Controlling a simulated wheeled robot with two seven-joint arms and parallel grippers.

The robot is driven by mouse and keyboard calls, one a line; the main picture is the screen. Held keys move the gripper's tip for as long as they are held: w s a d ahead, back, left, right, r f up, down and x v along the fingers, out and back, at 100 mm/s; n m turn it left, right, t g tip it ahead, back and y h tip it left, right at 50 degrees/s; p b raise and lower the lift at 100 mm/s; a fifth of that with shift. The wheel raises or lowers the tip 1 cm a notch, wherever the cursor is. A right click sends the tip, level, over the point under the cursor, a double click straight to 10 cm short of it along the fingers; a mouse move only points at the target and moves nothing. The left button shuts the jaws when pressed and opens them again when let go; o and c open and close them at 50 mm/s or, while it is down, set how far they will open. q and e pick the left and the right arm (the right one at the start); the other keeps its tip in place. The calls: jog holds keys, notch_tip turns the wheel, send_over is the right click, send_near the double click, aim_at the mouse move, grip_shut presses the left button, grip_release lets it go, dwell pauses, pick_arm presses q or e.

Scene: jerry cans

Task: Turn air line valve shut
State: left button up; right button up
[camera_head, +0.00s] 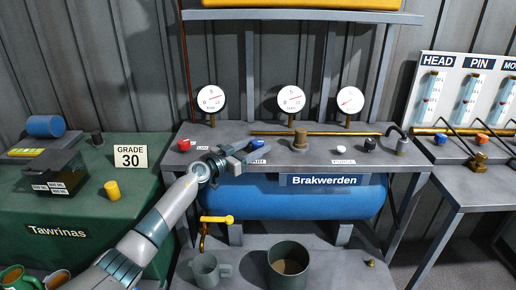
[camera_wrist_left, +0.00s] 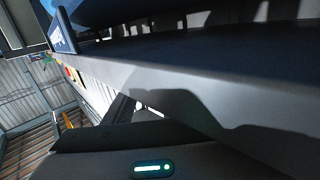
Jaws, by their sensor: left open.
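Several small knobs stand on the grey bench top: a red one (camera_head: 184,145) at the left, a blue one (camera_head: 257,141) in the middle and a black one (camera_head: 369,144) at the right. Their small labels are too blurred to read surely, so I cannot tell which is the air line valve. A yellow-handled lever (camera_head: 216,219) sits on a brass pipe below the blue tank (camera_head: 300,198). My left gripper (camera_head: 247,153) is open at the bench's front edge, close to the blue knob and partly covering its label. I cannot tell whether they touch. My right gripper is not in view.
Three gauges (camera_head: 291,99) and a brass pipe (camera_head: 315,133) stand behind the knobs. A grey mug (camera_head: 206,270) and a dark green pot (camera_head: 289,266) are on the lower shelf. A green-covered table (camera_head: 135,205) is at left. The bench edge (camera_wrist_left: 190,85) fills much of the wrist view.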

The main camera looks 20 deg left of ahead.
pick_arm(q)
jog(key=shift+w+d, duration=0.35)
jog(key=shift+w, duration=0.3)
jog(key=c, duration=1.1)
jog(key=shift+o, duration=0.2)
